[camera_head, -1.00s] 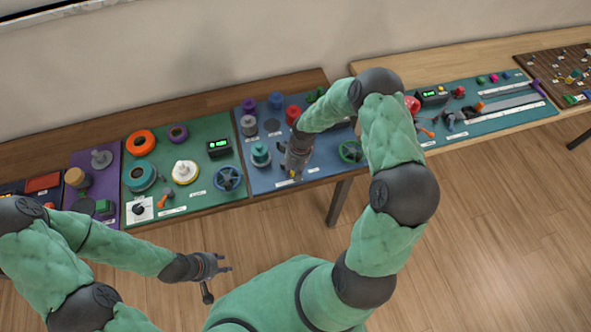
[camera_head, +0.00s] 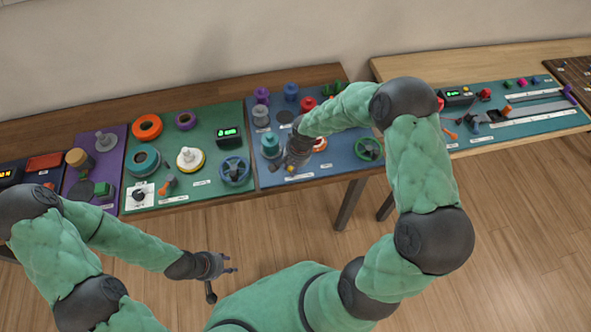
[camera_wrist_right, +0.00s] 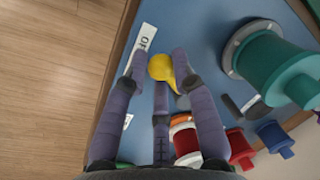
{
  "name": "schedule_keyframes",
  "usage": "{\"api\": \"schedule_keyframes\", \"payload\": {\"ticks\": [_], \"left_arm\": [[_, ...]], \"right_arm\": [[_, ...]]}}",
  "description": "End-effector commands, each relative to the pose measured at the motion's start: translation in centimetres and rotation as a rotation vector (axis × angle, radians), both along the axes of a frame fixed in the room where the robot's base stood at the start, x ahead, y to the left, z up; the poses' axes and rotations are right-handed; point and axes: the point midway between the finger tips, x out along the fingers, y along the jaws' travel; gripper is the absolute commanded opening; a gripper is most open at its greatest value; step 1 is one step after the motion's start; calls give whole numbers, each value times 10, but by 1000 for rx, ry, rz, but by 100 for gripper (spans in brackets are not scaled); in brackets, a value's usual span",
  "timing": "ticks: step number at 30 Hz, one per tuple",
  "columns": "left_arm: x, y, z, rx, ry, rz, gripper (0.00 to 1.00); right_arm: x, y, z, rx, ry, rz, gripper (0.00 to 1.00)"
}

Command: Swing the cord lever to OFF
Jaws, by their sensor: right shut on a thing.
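The cord lever shows a yellow rounded knob (camera_wrist_right: 161,67) with a tapering yellow arm in the right wrist view. It also shows as a small yellow spot in the head view (camera_head: 291,169), at the front left of the blue board (camera_head: 335,165). My right gripper (camera_wrist_right: 159,65) is shut on the knob, its purple-grey fingers around it. A white label (camera_wrist_right: 145,40) beside the knob reads "OF", the rest hard to read. In the head view my right gripper (camera_head: 284,166) hides most of the lever. My left gripper (camera_head: 231,264) is open and empty, away from the table.
A teal spool (camera_wrist_right: 280,70) stands close to the right gripper. Red (camera_wrist_right: 187,143) and blue (camera_wrist_right: 272,137) spools stand further off. A green handwheel (camera_head: 369,149) is on the board's right. The green board (camera_head: 200,196) lies left. Floor in front is clear.

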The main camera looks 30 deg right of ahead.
Motion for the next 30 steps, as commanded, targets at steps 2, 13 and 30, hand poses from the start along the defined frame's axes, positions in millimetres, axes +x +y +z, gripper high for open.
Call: {"api": "schedule_keyframes", "payload": {"ticks": [2, 13, 30], "left_arm": [[0, 0, -6, 0, 0, 0, 40], [0, 0, -9, 0, 0, 0, 40], [0, 0, -9, 0, 0, 0, 40]], "right_arm": [[0, 5, -3, 2, 1, -17, 0], [2, 6, -1, 2, 1, -62, 0], [3, 4, 0, 2, -1, -63, 47]]}}
